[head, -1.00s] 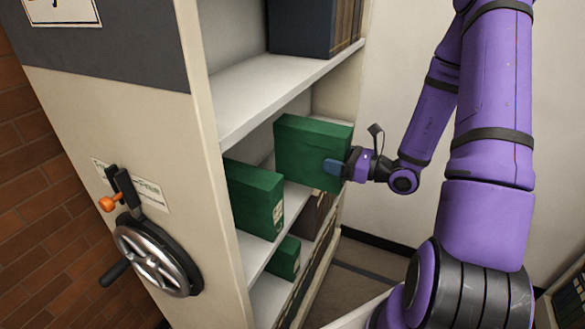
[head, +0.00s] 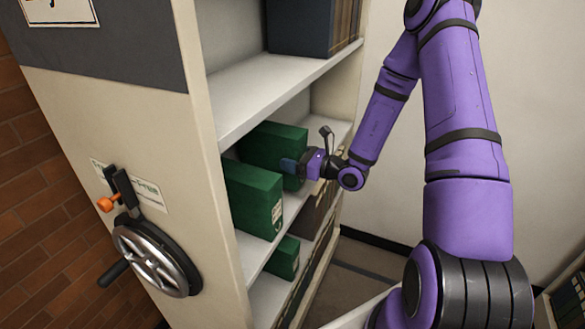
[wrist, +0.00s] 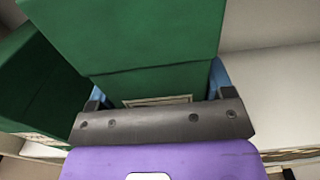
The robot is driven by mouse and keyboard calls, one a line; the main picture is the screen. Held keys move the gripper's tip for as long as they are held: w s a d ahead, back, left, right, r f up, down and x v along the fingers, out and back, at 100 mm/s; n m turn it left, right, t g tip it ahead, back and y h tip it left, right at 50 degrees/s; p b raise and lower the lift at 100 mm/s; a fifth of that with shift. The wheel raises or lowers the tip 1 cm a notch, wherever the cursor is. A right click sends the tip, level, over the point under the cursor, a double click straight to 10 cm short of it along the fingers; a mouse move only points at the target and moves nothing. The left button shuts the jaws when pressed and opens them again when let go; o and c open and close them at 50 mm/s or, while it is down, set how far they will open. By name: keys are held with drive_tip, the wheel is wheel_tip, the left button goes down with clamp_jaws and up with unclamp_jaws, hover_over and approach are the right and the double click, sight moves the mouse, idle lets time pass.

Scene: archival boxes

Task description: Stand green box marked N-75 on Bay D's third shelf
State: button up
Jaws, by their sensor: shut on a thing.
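My gripper (head: 291,166) is shut on a green box (head: 272,143), one blue finger at each side of it in the wrist view (wrist: 157,38). The held box is upright and mostly inside a shelf opening of the bay, behind and right of another green box (head: 254,199). That other box stands on the same shelf (head: 322,180) and also shows at the left of the wrist view (wrist: 45,85). A pale label on the held box is partly hidden by my gripper, and no marking can be read. I cannot tell whether its base touches the shelf.
Dark boxes (head: 305,25) stand on the shelf above. A smaller green box (head: 284,258) and brown boxes (head: 313,212) are below. The bay's end panel (head: 150,120) carries a handwheel (head: 158,256). The shelf to the right of the held box is clear.

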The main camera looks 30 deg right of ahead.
drive_tip(key=shift+f, duration=1.45)
drive_tip(key=shift+w+a+f, duration=0.15)
drive_tip(key=shift+f, duration=0.15)
drive_tip(key=shift+f, duration=0.1)
drive_tip(key=o, duration=1.3)
